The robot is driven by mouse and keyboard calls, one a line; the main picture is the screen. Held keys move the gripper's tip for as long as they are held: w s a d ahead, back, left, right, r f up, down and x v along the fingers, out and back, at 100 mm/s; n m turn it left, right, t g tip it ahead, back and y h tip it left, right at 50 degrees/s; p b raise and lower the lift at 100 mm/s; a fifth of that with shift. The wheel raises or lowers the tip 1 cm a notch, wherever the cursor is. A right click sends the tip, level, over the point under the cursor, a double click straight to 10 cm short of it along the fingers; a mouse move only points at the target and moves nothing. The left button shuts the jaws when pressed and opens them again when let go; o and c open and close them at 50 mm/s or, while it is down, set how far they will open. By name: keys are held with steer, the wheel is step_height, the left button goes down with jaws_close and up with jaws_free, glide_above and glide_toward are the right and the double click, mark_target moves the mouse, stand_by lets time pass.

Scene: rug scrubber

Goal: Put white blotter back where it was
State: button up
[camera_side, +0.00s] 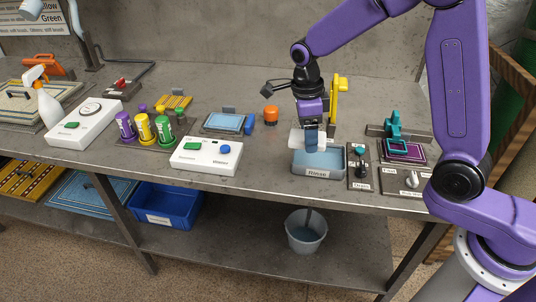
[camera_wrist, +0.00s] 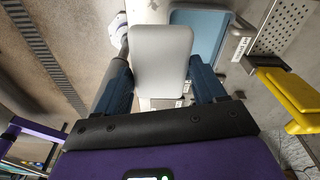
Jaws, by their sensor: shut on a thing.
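My gripper (camera_side: 311,142) is shut on the white blotter (camera_side: 295,139), a pale block with rounded corners. In the wrist view the blotter (camera_wrist: 161,58) sits between the two dark blue fingers of my gripper (camera_wrist: 163,80). In the side view the blotter is at the back left of the blue-grey Rinse tray (camera_side: 304,172), and appears above its rim. Whether it touches the tray is unclear. The fingers hide part of the blotter in the side view. The tray also shows in the wrist view (camera_wrist: 201,20), beside and beyond the blotter.
A yellow upright tool (camera_side: 338,95) stands close behind my gripper. An orange knob-like piece (camera_side: 270,115) and a blue pad on a plate (camera_side: 224,122) lie to the left. A white control box (camera_side: 206,156) is front left. A lever plate (camera_side: 360,168) is right of the tray.

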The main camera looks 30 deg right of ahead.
steer(key=w+a+f, duration=0.2)
steer(key=w+f, duration=0.2)
steer(key=w, duration=0.3)
glide_above(269, 158)
step_height(269, 158, down, 6)
steer(key=shift+a+r, duration=0.15)
steer(key=shift+r, duration=0.1)
steer(key=shift+w+f, duration=0.15)
steer(key=shift+f, duration=1.45)
steer(key=shift+f, duration=0.2)
steer(key=o, duration=1.1)
steer(key=shift+r, duration=0.15)
steer(key=r, duration=0.8)
steer(key=a+r, duration=0.1)
steer(key=r, duration=0.3)
steer(key=shift+w+a, duration=0.1)
steer(key=shift+w, duration=0.3)
